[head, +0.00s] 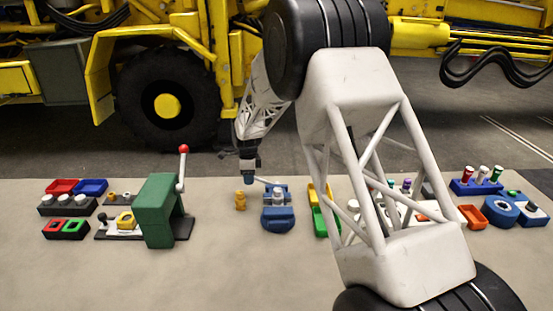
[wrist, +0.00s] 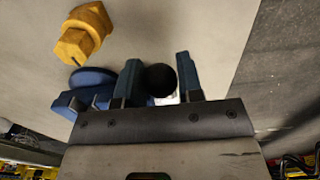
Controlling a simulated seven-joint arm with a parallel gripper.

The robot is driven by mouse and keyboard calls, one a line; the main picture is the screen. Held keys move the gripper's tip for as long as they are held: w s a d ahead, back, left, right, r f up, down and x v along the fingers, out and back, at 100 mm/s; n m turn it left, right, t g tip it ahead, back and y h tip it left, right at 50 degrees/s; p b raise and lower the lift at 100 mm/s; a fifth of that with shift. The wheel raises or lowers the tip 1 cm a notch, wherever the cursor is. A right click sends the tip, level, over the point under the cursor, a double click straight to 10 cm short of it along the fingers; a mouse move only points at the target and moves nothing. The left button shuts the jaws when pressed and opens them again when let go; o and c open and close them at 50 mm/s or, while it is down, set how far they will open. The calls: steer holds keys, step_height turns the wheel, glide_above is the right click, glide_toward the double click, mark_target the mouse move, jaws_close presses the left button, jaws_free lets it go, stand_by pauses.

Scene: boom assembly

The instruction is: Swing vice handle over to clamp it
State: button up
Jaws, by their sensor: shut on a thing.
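The blue vice (head: 277,222) sits on the table left of the middle in the head view. Part of it shows at the left in the wrist view (wrist: 92,78), partly hidden by my gripper. My gripper (head: 248,181) is low over the table at the vice's back left. In the wrist view its two blue fingers (wrist: 158,60) are on either side of the black ball knob (wrist: 160,80) of the vice handle. A pale handle bar (head: 264,181) runs from the gripper toward the vice in the head view. The fingertips and knob are too small there to make out.
A yellow part (head: 240,200) stands just left of the vice and shows in the wrist view (wrist: 83,35). A green press (head: 160,210) with a red-knobbed lever (head: 183,165) is farther left. My arm hides part of the table's right side. The table front is clear.

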steer(key=shift+a+f, duration=0.25)
steer(key=shift+f, duration=0.35)
steer(key=shift+a+f, duration=0.2)
steer(key=shift+f, duration=0.4)
steer(key=shift+a+f, duration=0.1)
steer(key=shift+f, duration=0.35)
steer(key=o, duration=0.5)
steer(key=shift+c, duration=0.2)
steer(key=shift+r, duration=0.35)
steer(key=shift+c, duration=0.3)
steer(key=c, duration=0.4)
